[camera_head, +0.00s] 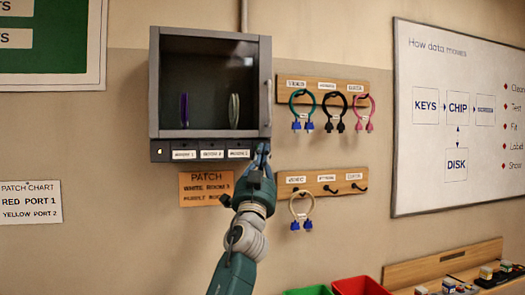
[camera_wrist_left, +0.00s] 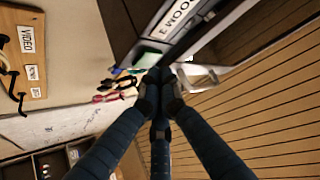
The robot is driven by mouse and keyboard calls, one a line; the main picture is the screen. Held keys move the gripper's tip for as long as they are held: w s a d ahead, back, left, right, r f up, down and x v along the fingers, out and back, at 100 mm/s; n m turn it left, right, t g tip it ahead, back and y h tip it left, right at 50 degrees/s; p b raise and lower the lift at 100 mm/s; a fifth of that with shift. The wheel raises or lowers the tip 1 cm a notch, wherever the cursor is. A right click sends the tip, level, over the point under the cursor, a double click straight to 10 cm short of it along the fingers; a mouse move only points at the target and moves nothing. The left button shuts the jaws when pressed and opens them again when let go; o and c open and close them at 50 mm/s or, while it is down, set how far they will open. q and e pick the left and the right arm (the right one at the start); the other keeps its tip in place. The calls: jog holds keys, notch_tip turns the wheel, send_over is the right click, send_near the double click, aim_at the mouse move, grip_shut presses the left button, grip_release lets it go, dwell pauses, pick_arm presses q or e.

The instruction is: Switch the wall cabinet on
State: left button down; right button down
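The grey wall cabinet (camera_head: 154,85) hangs on the wall in the head view, with a dark glazed front and a handle at its right edge. A dark strip (camera_head: 160,152) along its bottom carries several white labels. My left gripper (camera_head: 262,150) is at the right end of this strip, fingertips up. My right gripper is not in view.
Two wooden hook rails (camera_head: 330,84) with coloured cables hang right of the cabinet. An orange patch sign (camera_head: 206,189) is below it. A whiteboard (camera_head: 455,120) is at the right. Green and red bins (camera_head: 358,286) and a wooden rack (camera_head: 440,265) stand at the lower right.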

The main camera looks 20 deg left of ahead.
pick_arm(q)
jog(key=s+d+p, duration=0.3)
jog(key=s, duration=0.2)
jog(key=shift+d, duration=0.2)
jog(key=shift+f, duration=0.15)
dwell(0.3)
